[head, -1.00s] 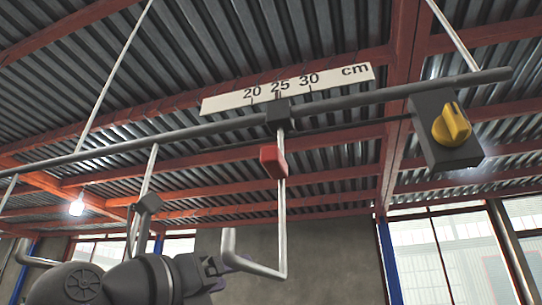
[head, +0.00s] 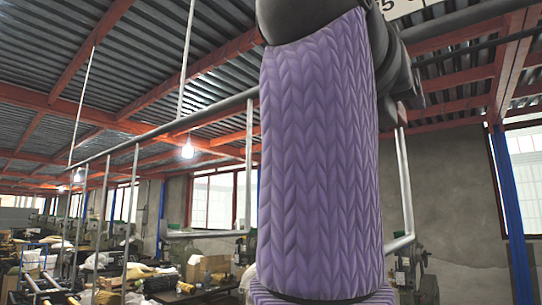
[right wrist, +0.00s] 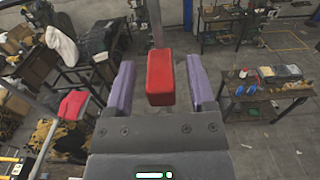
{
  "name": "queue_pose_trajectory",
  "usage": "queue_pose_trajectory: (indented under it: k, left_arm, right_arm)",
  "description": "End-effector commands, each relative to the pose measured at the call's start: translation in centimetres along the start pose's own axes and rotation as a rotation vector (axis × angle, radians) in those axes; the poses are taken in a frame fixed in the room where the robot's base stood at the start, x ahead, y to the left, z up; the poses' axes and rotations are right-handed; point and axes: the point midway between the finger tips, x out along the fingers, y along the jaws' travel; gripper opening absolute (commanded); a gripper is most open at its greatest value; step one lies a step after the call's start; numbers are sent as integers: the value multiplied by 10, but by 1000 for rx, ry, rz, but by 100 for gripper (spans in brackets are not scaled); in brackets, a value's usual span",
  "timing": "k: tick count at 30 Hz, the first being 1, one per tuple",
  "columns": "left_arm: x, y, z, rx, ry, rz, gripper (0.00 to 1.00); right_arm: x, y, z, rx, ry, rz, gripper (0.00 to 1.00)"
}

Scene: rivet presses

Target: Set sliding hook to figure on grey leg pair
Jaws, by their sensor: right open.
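In the right wrist view, a red block (right wrist: 160,78), the handle on the hook rod, sits between the two purple fingers of my right gripper (right wrist: 160,88). The gripper is open, with a gap on both sides of the block. In the head view, the lower part of the grey hook (head: 405,190) shows right of my purple-sleeved arm. That arm hides its red handle and slider. Only a piece of the white scale (head: 408,8), with a "5", shows at the top. No figure on a grey leg pair can be made out. My left gripper is out of view.
A grey rail (head: 160,130) runs across the head view, with another hanging grey rod (head: 248,170) left of my arm. Cluttered benches with boxes (head: 205,268) stand below at left. The right wrist view shows a work table (right wrist: 265,90) on the floor at right.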

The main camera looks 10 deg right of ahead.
Motion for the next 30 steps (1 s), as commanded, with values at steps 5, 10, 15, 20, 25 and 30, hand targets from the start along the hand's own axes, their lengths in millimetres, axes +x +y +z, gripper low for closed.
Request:
queue_pose_trajectory:
  k: [5,10,15,20,25,30]
  left_arm:
    - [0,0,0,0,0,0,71]
    - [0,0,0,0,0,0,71]
    - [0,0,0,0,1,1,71]
    - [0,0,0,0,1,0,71]
    - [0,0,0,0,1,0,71]
    - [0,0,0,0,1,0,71]
  right_arm:
    - [0,0,0,0,0,0,58]
    - [0,0,0,0,0,0,22]
    - [0,0,0,-1,1,0,0]
    - [0,0,0,-1,1,0,0]
    - [0,0,0,-1,1,0,0]
    - [0,0,0,-1,1,0,0]
